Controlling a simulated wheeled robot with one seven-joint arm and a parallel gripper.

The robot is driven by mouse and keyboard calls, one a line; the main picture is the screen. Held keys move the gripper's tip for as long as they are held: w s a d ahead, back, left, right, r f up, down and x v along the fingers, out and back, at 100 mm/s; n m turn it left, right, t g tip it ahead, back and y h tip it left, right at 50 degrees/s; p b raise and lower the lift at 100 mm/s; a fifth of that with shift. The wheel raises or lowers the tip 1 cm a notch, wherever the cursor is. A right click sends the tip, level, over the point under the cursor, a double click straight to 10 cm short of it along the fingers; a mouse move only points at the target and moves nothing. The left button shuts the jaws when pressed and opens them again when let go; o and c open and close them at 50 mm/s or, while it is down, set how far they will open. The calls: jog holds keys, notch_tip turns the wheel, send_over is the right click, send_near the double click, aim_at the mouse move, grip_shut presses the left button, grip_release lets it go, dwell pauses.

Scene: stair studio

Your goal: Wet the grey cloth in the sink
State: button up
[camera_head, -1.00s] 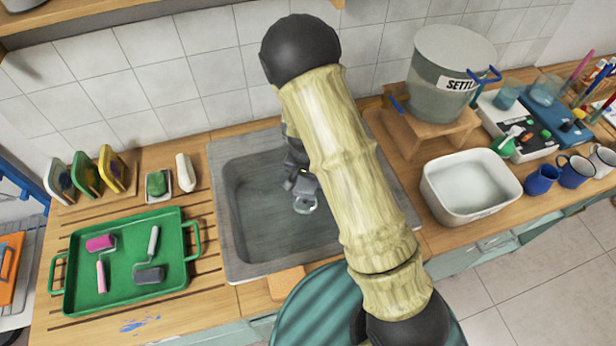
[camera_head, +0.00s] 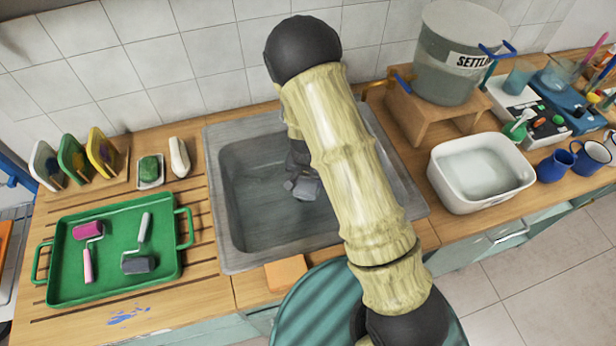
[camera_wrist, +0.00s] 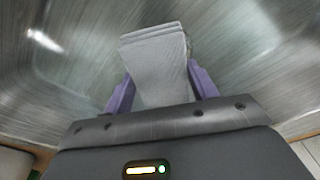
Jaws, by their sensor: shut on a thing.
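The grey metal sink (camera_head: 240,215) is set into the wooden counter, partly hidden behind my arm. My gripper (camera_wrist: 159,74) is inside the basin and mostly hidden by my arm in the head view. In the wrist view its purple fingers are closed on the folded grey cloth (camera_wrist: 154,52), which stretches out past the fingertips over the basin. In the head view a small grey shape, likely the cloth (camera_head: 308,189), shows at the gripper's end. I cannot tell whether the cloth touches the basin floor or water.
A green tray (camera_head: 65,285) with two rollers lies left of the sink. An orange block (camera_head: 286,273) sits at the front edge. A bucket (camera_head: 445,80) on a wooden stand (camera_head: 440,127) and a white basin (camera_head: 437,188) of water stand right.

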aim_at(308, 181)
jog(key=shift+f+b, duration=0.55)
jog(key=shift+f, duration=0.5)
jog(key=shift+r, duration=0.1)
notch_tip(308, 181, up, 11)
jog(key=p, duration=0.9)
jog(key=shift+p, duration=0.3)
jog(key=shift+r, duration=0.15)
dwell(2.1)
notch_tip(308, 181, up, 4)
jog(key=p, duration=0.3)
dwell(0.8)
jog(key=d+f+n+b, duration=0.1)
jog(key=d+f+n, duration=0.3)
jog(key=d+f, duration=0.3)
jog(key=d, duration=0.3)
jog(key=shift+w+f+y+b, duration=0.2)
jog(key=shift+f+y+b, duration=0.1)
jog(key=shift+f+b, duration=0.05)
